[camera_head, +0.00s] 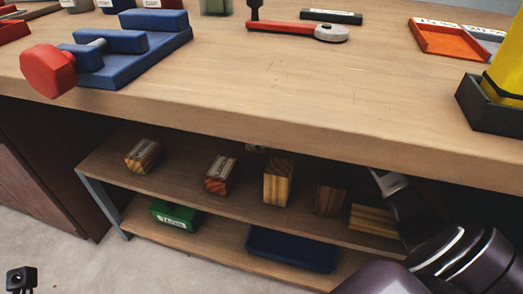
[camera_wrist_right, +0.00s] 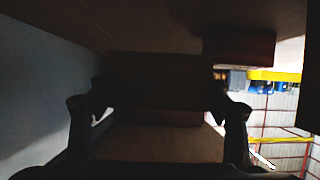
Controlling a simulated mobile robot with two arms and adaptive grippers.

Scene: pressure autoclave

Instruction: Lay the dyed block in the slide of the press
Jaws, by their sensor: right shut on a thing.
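Several wooden blocks stand on the upper shelf below: a reddish one (camera_head: 219,175), a light striped one (camera_head: 278,183), a dark brown one (camera_head: 330,198) and others. Which is the dyed block is hard to tell. My right arm reaches under the bench top from the right. In the right wrist view my right gripper (camera_wrist_right: 160,112) is shut on a dark block (camera_wrist_right: 158,80), in deep shade.
The bench top edge (camera_head: 250,118) overhangs the shelf (camera_head: 190,190). A green box (camera_head: 173,215) and a blue tray (camera_head: 290,250) are on the lower shelf. A red-handled tool (camera_head: 295,29), an orange tray (camera_head: 445,40) and a black holder (camera_head: 488,108) are on the bench; its middle is clear.

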